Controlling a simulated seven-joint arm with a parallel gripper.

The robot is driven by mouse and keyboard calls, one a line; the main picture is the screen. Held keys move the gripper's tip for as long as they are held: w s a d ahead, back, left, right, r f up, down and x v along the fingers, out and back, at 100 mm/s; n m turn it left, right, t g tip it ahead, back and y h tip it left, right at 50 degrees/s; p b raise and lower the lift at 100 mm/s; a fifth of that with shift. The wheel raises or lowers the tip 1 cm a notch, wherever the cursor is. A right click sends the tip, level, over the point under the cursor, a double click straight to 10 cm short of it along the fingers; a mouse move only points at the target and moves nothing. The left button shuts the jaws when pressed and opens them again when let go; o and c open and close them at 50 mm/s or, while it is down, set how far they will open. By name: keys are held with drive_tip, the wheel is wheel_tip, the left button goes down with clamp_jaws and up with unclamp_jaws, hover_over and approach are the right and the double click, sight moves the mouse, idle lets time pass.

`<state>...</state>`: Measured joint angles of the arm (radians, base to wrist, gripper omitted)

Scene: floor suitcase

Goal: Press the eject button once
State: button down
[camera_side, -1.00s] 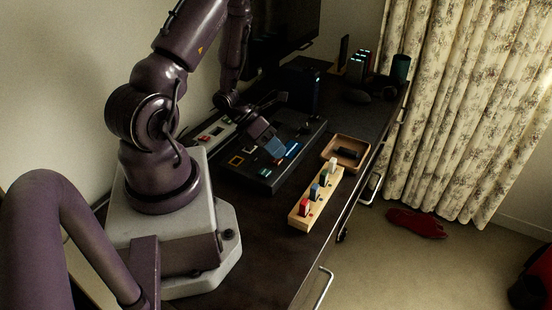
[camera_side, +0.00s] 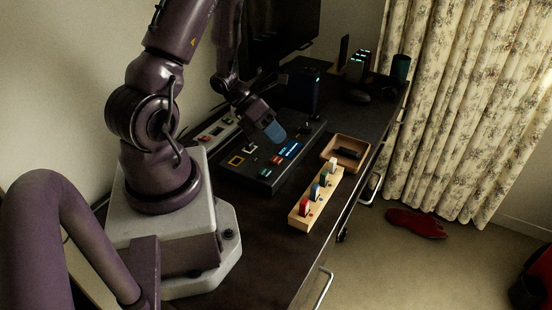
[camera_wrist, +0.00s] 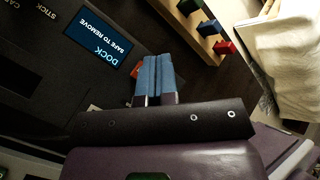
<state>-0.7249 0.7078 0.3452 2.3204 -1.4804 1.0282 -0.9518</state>
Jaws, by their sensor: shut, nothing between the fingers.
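The dark dock panel (camera_side: 245,178) lies on the desk, with small coloured buttons on top. A red button (camera_side: 276,160) and a green button (camera_side: 265,173) show near its front. In the wrist view an orange-red button (camera_wrist: 137,71) is partly hidden by the fingers; no eject label is readable. The lit display (camera_side: 290,150) reads "DOCK SAFE TO REMOVE" in the wrist view (camera_wrist: 98,38). My gripper (camera_side: 276,135) has blue fingers, shut together and empty. It appears raised above the panel; the wrist view shows the fingertips (camera_wrist: 158,62) side by side.
A wooden block with coloured pegs (camera_side: 298,219) stands right of the panel. A wooden tray (camera_side: 335,164) lies behind it. A black box (camera_side: 303,90) and a monitor (camera_side: 285,35) stand at the back. The desk's right edge has handles.

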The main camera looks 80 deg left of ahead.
drive_tip(key=shift+r, duration=1.05)
drive_tip(key=shift+s+d+f+m, duration=0.1)
drive_tip(key=shift+s+m, duration=0.05)
drive_tip(key=shift+m, duration=0.55)
drive_tip(key=s+d+r+n+y, duration=0.1)
drive_tip(key=d+r+n, duration=0.4)
drive_tip(key=r+n, duration=0.3)
drive_tip(key=s+d+r+n+g+y, duration=0.1)
drive_tip(key=d+r+n, duration=0.5)
drive_tip(key=n, duration=0.9)
drive_tip(key=s+d+r+n+g+y, duration=0.1)
drive_tip(key=s+d+r+n+y, duration=0.1)
drive_tip(key=d+r+n, duration=0.4)
wheel_tip(320, 180, up, 4)
drive_tip(key=n+y, duration=0.1)
drive_tip(key=n, duration=0.5)
drive_tip(key=shift+d+f, duration=0.15)
drive_tip(key=shift+f, duration=0.05)
